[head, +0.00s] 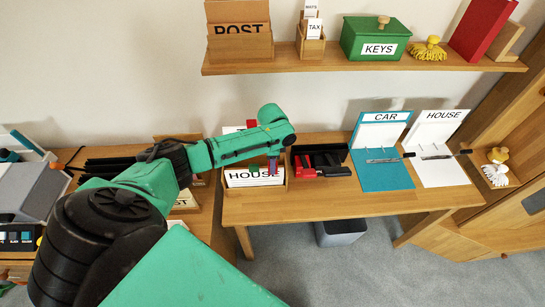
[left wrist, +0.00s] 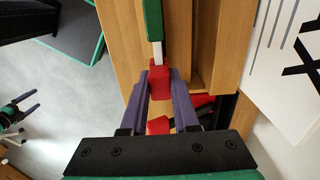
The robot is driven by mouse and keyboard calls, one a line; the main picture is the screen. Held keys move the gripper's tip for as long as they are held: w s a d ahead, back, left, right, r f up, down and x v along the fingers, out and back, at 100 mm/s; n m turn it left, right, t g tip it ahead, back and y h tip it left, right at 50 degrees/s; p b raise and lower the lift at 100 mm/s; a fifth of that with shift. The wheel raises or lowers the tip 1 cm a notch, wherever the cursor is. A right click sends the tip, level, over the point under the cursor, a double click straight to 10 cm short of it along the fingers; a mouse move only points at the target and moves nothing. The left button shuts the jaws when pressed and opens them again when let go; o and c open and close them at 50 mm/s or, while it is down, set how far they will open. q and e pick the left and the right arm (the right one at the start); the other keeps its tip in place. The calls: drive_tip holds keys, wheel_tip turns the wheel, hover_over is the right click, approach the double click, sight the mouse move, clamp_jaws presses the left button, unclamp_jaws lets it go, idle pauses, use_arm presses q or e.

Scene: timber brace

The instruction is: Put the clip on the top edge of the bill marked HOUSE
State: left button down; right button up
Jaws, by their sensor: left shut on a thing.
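My left gripper (head: 273,166) is over the right end of a wooden box whose front paper reads HOUSE (head: 250,177); the arm partly covers the word. In the left wrist view its purple fingers (left wrist: 160,82) are shut on a small red clip (left wrist: 160,76). A white strip and a green strip run in line beyond the clip; I cannot tell whether they touch it. My right gripper (left wrist: 30,103) shows only in the left wrist view, open and empty above the floor.
A black tray with red pieces (head: 322,162) stands right of the box. A shelf (head: 365,64) above carries the POST box (head: 240,35), a TAX holder and the green KEYS box (head: 372,38). The front desk strip is clear.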

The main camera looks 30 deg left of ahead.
use_arm(q)
drive_tip(key=shift+f, duration=0.25)
drive_tip(key=shift+c, duration=0.6)
unclamp_jaws()
drive_tip(key=shift+r, duration=0.15)
wheel_tip(320, 180, up, 3)
drive_tip(key=shift+f+p, duration=0.2)
drive_tip(key=shift+p, duration=0.9)
drive_tip(key=shift+r, duration=2.6)
drive_tip(key=shift+d, duration=0.1)
